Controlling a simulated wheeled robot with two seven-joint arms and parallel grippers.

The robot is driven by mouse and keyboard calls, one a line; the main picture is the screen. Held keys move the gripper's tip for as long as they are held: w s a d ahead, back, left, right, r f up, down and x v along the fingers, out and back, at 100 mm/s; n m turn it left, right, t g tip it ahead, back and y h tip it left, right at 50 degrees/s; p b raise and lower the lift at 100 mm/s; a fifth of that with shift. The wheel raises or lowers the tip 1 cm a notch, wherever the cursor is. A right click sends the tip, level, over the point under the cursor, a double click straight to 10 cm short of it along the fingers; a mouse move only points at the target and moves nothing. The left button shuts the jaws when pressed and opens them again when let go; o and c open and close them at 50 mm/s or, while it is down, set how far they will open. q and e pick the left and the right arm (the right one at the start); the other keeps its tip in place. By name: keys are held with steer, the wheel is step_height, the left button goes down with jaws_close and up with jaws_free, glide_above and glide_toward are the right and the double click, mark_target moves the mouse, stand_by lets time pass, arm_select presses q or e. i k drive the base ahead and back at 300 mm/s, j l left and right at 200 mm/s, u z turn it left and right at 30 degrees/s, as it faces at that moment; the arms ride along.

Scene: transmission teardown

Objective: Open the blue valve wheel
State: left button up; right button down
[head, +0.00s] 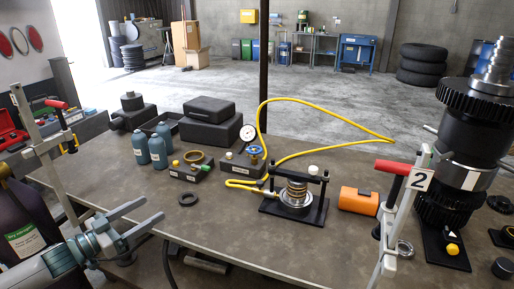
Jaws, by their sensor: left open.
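The blue valve wheel (255,151) sits on a black block (240,166) near the middle of the table, beside a round white pressure gauge (248,133). A yellow hose runs close by it. My left gripper (153,208) is at the lower left, over the table's near edge. Its two grey fingers are spread apart with nothing between them. It is well to the left of and nearer than the wheel, not touching it. My right gripper does not show.
Blue bottles (141,149) and black cases (209,118) stand back left. A black ring (188,199) lies on open tabletop. A tall black transmission (464,140) stands at right.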

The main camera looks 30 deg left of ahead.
mark_target(255, 152)
steer(key=i+l, duration=0.15)
steer(key=i, duration=0.3)
steer(key=i+l, duration=0.15)
steer(key=i, duration=0.25)
